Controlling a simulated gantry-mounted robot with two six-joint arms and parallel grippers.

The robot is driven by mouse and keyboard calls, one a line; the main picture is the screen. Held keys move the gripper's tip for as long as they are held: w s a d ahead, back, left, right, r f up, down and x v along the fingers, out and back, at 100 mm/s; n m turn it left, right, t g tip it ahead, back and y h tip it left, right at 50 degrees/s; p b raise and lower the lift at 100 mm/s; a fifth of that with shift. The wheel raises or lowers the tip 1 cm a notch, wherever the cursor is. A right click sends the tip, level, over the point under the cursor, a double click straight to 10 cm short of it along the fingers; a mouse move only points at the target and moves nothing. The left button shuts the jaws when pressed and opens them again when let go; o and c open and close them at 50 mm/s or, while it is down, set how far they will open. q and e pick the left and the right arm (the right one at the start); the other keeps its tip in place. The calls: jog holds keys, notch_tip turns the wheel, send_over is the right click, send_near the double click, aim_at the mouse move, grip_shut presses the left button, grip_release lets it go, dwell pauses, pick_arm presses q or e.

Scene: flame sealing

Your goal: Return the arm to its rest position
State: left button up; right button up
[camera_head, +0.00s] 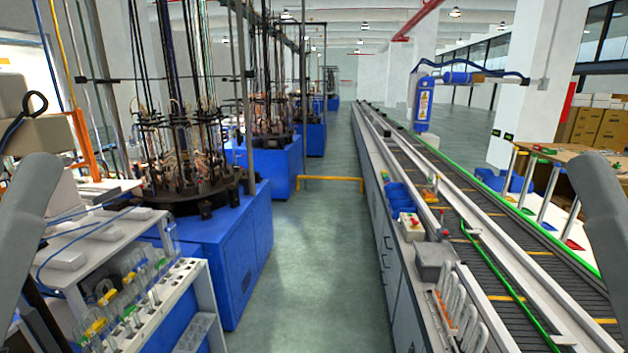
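Parts of my two arms show as grey links at the left and right edges of the head view. Both run out of the picture, and neither gripper is in view. I cannot tell what either gripper holds. On the left, a white rack (185,272) carries several glass tubes (128,310) with yellow and green parts. On the right, several clear upright pieces (462,318) stand at the near end of the conveyor bench.
Blue machines (232,268) with tall rods line the left. A yellow rail (330,179) crosses the clear green aisle floor (310,270).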

pick_arm(q)
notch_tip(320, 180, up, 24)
jog(key=p, duration=2)
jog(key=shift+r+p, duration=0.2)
jog(key=shift+p, duration=0.2)
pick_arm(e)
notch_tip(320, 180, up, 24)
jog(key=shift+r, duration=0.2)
